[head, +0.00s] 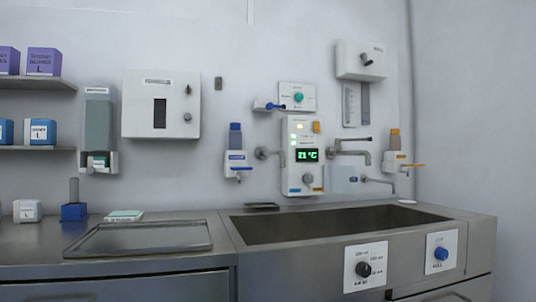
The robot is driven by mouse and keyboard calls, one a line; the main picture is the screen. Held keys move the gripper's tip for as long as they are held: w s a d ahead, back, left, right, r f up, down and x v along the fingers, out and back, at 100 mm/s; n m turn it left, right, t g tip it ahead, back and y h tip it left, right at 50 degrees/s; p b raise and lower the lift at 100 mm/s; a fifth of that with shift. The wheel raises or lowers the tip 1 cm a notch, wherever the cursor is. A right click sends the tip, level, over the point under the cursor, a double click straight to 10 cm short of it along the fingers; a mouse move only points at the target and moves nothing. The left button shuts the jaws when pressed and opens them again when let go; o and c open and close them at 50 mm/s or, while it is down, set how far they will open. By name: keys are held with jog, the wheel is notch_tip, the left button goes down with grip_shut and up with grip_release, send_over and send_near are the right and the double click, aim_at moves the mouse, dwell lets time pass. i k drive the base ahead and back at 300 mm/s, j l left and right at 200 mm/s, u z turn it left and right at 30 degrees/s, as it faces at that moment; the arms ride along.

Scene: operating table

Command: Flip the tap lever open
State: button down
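A grey metal tap (352,153) sticks out from the wall to the right of a white control panel (294,185), above the sink. A thin grey bar (354,139), which looks like its lever, lies nearly level just above the spout. A second, thinner spout (381,181) is lower right, by a pale box with a blue mark. I cannot tell for sure which part is the task's lever. No water shows at either spout. My gripper is not in view.
A steel sink basin (335,222) sits below, with dial plates (365,283) on its front. Wall dispensers with a blue lever (237,172) and an orange lever (411,165) flank the panel. A steel tray (140,248) lies on the left counter. Space above the basin is clear.

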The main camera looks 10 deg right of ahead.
aim_at(337, 142)
jog(key=k+l, duration=0.1)
jog(key=l, duration=1.3)
jog(key=k+l, duration=0.15)
jog(key=l, duration=0.55)
jog(key=l+u, duration=0.1)
jog(key=l, duration=0.6)
jog(key=k, duration=0.05)
